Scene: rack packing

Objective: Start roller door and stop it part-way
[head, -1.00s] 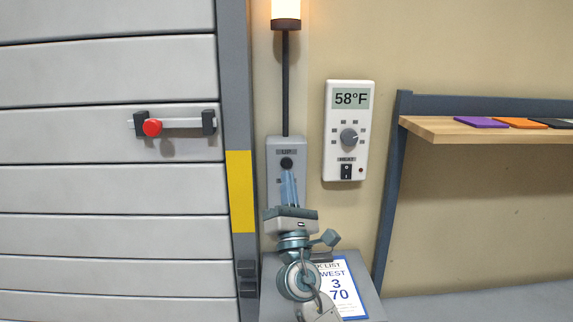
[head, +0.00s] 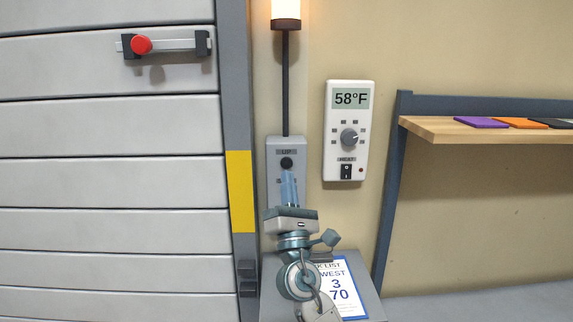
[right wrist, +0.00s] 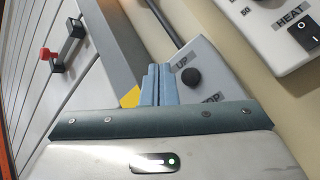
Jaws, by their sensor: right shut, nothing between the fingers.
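The white slatted roller door (head: 110,125) fills the left of the head view. A bar latch with a red knob (head: 141,44) sits on one of its upper slats. A grey control box (head: 274,157) is on the wall right of the door frame, with a black button (head: 286,163) under the label UP. The button also shows in the right wrist view (right wrist: 192,77), with a partly hidden label below it. My right gripper (head: 288,174) is shut and empty, its fingertips in front of the box just below the UP button. Whether they touch the box is unclear. My left gripper is not in view.
An orange-white lamp (head: 286,12) glows on a pole above the box. A thermostat (head: 348,130) reading 58°F hangs to the right. A wooden shelf (head: 430,130) with coloured cards is farther right. A printed sheet (head: 345,290) lies below, beside my right arm.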

